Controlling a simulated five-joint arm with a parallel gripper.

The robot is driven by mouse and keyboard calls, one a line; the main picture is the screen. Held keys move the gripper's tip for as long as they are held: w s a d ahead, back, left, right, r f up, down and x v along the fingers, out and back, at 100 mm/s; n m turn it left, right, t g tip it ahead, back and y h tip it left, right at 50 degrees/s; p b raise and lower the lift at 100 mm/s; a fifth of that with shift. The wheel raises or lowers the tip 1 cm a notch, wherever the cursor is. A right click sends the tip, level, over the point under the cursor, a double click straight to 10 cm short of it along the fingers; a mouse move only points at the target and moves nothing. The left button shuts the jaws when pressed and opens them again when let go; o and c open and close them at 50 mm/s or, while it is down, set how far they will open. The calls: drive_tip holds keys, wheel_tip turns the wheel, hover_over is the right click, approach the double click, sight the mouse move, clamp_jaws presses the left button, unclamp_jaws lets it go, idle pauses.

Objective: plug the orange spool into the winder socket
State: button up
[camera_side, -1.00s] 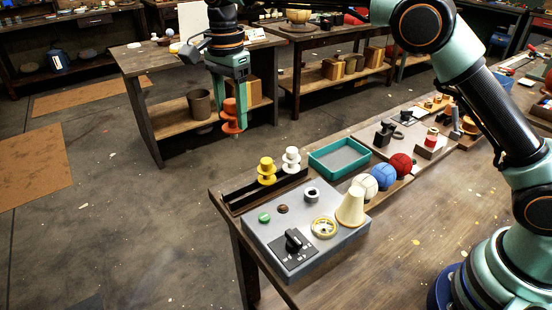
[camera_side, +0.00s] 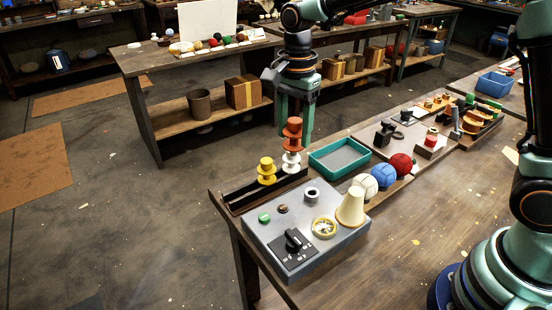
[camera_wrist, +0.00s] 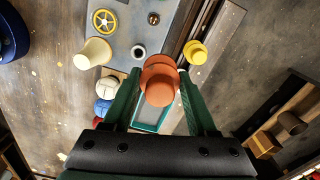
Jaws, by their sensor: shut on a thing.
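My gripper (camera_side: 293,128) is shut on the orange spool (camera_side: 293,132) and holds it upright. In the side view the spool appears just above the white spool (camera_side: 291,163), partly in front of it; I cannot tell the exact gap. In the wrist view the orange spool (camera_wrist: 160,80) sits between the green fingers. The grey panel box (camera_side: 267,235) carries a short grey ring with a dark hole, which looks like the winder socket (camera_side: 311,195). It also shows in the wrist view (camera_wrist: 138,51), just left of the held spool. The socket looks empty.
A yellow spool (camera_side: 267,172) and the white spool stand in a dark rack (camera_side: 235,201) behind the box. The box also carries a cream cone (camera_side: 351,208), a yellow wheel (camera_side: 324,228) and a black knob (camera_side: 293,240). A teal tray (camera_side: 339,157) and several balls (camera_side: 382,175) are nearby.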

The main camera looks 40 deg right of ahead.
drive_tip(key=shift+s+d+f, duration=0.45)
drive_tip(key=shift+s+f, duration=0.25)
drive_tip(key=shift+f, duration=0.65)
drive_tip(key=shift+s+d+f, duration=0.4)
drive_tip(key=shift+s+f, duration=0.25)
drive_tip(key=shift+f, duration=0.75)
drive_tip(key=shift+s+d+f, duration=0.45)
drive_tip(key=shift+s+f, duration=0.25)
drive_tip(key=shift+f, duration=0.65)
drive_tip(key=shift+f, duration=1.55)
drive_tip(key=o, duration=1.3)
drive_tip(key=shift+o, duration=0.2)
wheel_tip(320, 180, up, 12)
drive_tip(key=s+d+r+n+t, duration=0.5)
drive_tip(key=s+n, duration=0.5)
drive_tip(key=n, duration=0.5)
drive_tip(key=d, duration=0.2)
drive_tip(key=shift+d+r+t, duration=0.2)
drive_tip(key=shift+d+t, duration=0.1)
